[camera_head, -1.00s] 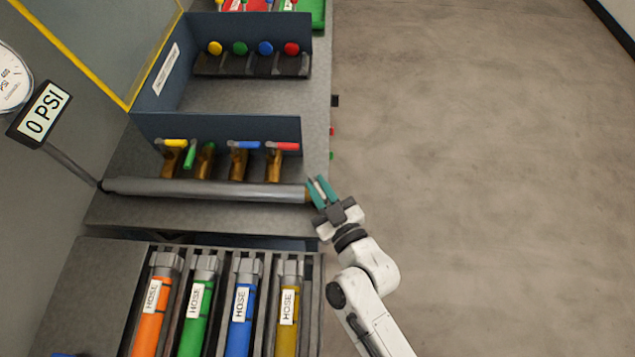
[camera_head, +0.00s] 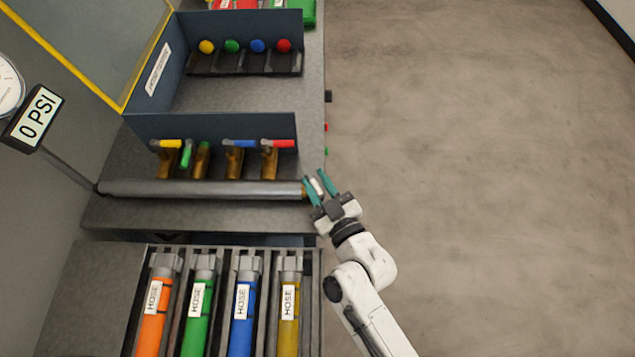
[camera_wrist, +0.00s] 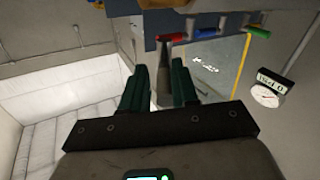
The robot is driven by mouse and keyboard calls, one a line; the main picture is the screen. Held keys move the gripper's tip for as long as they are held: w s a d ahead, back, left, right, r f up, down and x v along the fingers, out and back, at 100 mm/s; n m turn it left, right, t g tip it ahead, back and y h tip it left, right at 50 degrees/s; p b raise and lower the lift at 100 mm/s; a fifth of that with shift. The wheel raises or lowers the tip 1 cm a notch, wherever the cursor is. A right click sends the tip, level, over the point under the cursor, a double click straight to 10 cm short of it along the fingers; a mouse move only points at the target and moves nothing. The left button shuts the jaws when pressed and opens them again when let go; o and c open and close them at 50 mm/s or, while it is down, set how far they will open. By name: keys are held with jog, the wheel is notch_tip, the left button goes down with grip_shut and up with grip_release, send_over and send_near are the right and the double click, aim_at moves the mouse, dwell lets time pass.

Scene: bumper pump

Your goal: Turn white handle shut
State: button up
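A small white handle (camera_head: 317,187) sits at the right end of the long grey pipe (camera_head: 210,189), by its brass-coloured tip. My gripper (camera_head: 315,178) has its two teal fingers spread on either side of the handle. A gap seems to show between the fingers and the handle, though contact is hard to judge. In the wrist view my gripper (camera_wrist: 160,72) is also open, with the grey pipe end (camera_wrist: 163,75) between the fingers. The white handle cannot be made out there.
Brass valves with yellow (camera_head: 170,143), green (camera_head: 186,153), blue (camera_head: 240,143) and red (camera_head: 282,143) handles stand behind the pipe. The green handle points differently from the others. A display (camera_head: 36,118) reads 0 PSI. Hoses (camera_head: 240,315) lie in front. Open floor (camera_head: 480,200) is on the right.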

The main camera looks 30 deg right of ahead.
jog(key=shift+w+a+r, duration=0.15)
jog(key=shift+a, duration=0.2)
jog(key=shift+a, duration=0.15)
jog(key=s+d+b, duration=0.1)
jog(key=s+b, duration=0.2)
jog(key=s, duration=0.8)
jog(key=shift+d, duration=0.15)
jog(key=shift+c, duration=0.3)
